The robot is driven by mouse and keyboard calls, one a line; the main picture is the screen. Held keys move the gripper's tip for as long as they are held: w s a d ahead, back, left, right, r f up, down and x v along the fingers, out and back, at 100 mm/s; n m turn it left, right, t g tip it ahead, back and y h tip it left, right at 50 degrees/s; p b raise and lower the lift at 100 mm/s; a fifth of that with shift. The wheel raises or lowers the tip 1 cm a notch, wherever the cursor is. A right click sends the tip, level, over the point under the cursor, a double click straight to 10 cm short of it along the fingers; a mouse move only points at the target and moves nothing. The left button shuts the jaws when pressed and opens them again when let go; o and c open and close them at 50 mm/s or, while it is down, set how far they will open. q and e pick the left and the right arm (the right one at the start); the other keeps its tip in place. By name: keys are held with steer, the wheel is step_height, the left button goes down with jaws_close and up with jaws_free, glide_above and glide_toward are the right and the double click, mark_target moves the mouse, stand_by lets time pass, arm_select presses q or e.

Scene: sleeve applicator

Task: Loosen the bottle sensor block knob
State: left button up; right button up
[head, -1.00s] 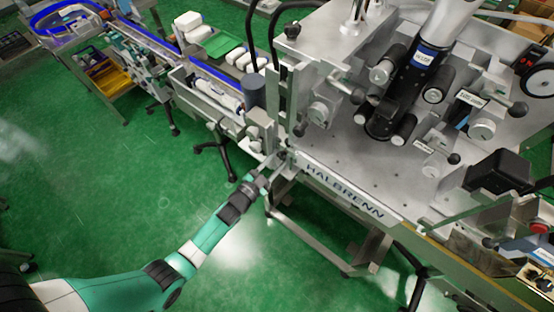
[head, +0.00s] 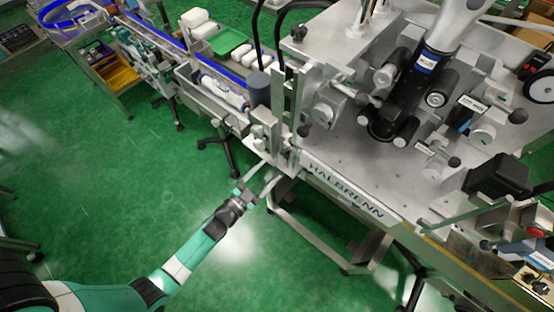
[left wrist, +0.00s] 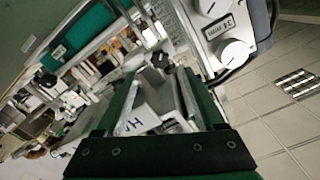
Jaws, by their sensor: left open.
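My left gripper (head: 267,174) is open and empty in the head view, just below and left of the metal bracket at the machine's front left corner. Its two fingers (left wrist: 160,110) frame that corner in the left wrist view, apart from it as far as I can see. A grey sensor block (head: 265,130) seems to stand on that corner beside the conveyor end. A small dark knob (head: 303,130) shows just right of it; I cannot tell for sure whether it is the block's knob. A dark knob (left wrist: 153,76) also shows between the fingers. My right gripper is not in view.
The HALBRENN machine table (head: 350,165) fills the right side, with rollers and knobs above. A conveyor (head: 215,85) carrying white bottles runs to the upper left. A grey box with white dials (left wrist: 236,52) is at the right in the wrist view. The green floor (head: 110,190) is open.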

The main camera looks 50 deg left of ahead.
arm_select(q)
steer(key=s, duration=0.4)
steer(key=shift+s+d, duration=0.35)
